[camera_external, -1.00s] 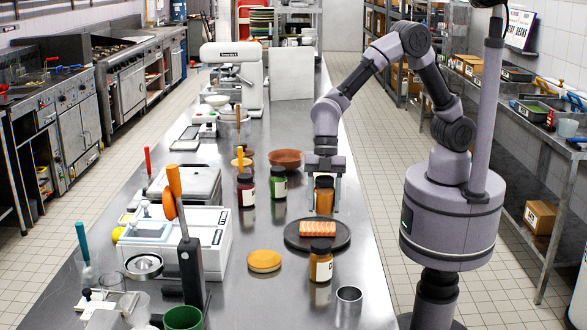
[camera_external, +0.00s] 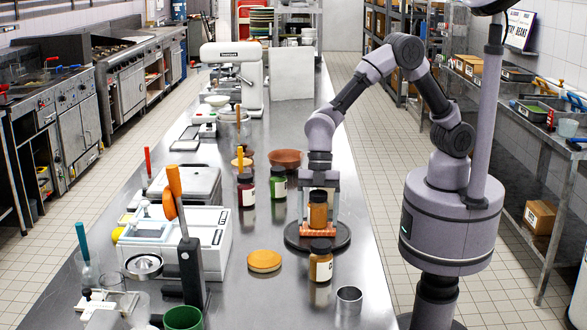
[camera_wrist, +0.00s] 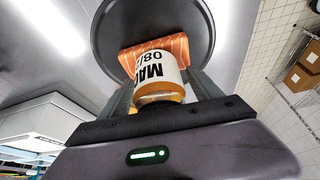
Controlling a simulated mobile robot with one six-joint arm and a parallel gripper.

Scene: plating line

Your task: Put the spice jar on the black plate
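An orange-brown spice jar with a dark lid (camera_external: 318,211) is between the fingers of my gripper (camera_external: 318,221), which is shut on it. In the wrist view the jar (camera_wrist: 158,72) shows a white printed label and stands out over the plate. The round black plate (camera_external: 293,238) lies on the steel counter below my gripper; it also shows in the wrist view (camera_wrist: 150,20). A salmon slab (camera_external: 318,230) lies on the plate, partly hidden by the jar. I cannot tell how far the jar's base is above the plate or slab.
A second amber jar with a dark lid (camera_external: 320,264) stands just in front of the plate. A steel cup (camera_external: 349,300) and an orange round (camera_external: 264,261) are nearby. Red (camera_external: 246,190) and green (camera_external: 278,183) jars and a brown bowl (camera_external: 286,157) stand behind.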

